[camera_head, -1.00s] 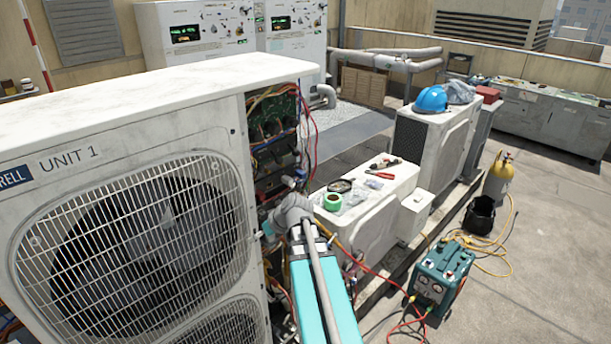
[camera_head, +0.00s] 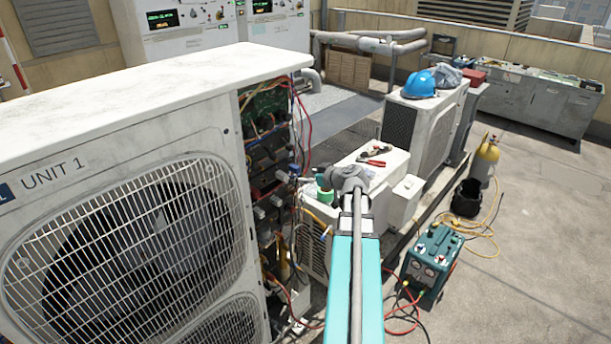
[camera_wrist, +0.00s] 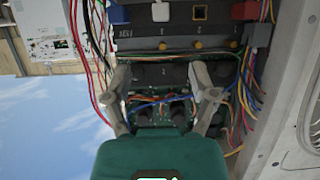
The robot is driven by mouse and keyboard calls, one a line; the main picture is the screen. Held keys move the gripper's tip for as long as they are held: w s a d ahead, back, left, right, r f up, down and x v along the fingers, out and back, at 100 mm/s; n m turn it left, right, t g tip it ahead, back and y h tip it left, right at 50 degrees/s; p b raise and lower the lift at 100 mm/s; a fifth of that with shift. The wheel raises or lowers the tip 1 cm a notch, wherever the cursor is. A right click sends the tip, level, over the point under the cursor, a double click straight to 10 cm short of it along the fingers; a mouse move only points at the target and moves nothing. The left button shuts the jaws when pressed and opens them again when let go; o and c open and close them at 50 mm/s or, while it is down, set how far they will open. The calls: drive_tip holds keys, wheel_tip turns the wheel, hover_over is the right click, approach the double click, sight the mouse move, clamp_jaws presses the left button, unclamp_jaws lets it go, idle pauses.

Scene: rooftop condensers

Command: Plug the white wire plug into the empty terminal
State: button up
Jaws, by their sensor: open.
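In the wrist view a row of terminals runs along the top edge. It has a blue plug (camera_wrist: 118,14), a white plug (camera_wrist: 160,11), an empty square terminal (camera_wrist: 200,12) and a red plug (camera_wrist: 244,10). I cannot tell whether the white plug is the one for the task. My gripper (camera_wrist: 161,78) is open and empty, its fingers spread in front of the electrical bay and apart from the plugs. In the head view the open bay (camera_head: 268,150) is at the right end of Unit 1; my wrist partly hides the area beside it.
Loose red, blue and orange wires (camera_wrist: 255,80) hang around the bay. The Unit 1 casing (camera_head: 130,120) stands at left. A lower white unit (camera_head: 385,190) with tape and tools is behind my arm. A teal machine (camera_head: 432,258) with hoses stands on the floor at right.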

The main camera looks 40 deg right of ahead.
sight(284, 174)
drive_tip(key=shift+w, duration=0.15)
drive_tip(key=shift+b+x, duration=2.65)
drive_tip(key=shift+x, duration=4.15)
drive_tip(key=shift+f, duration=0.1)
clamp_jaws()
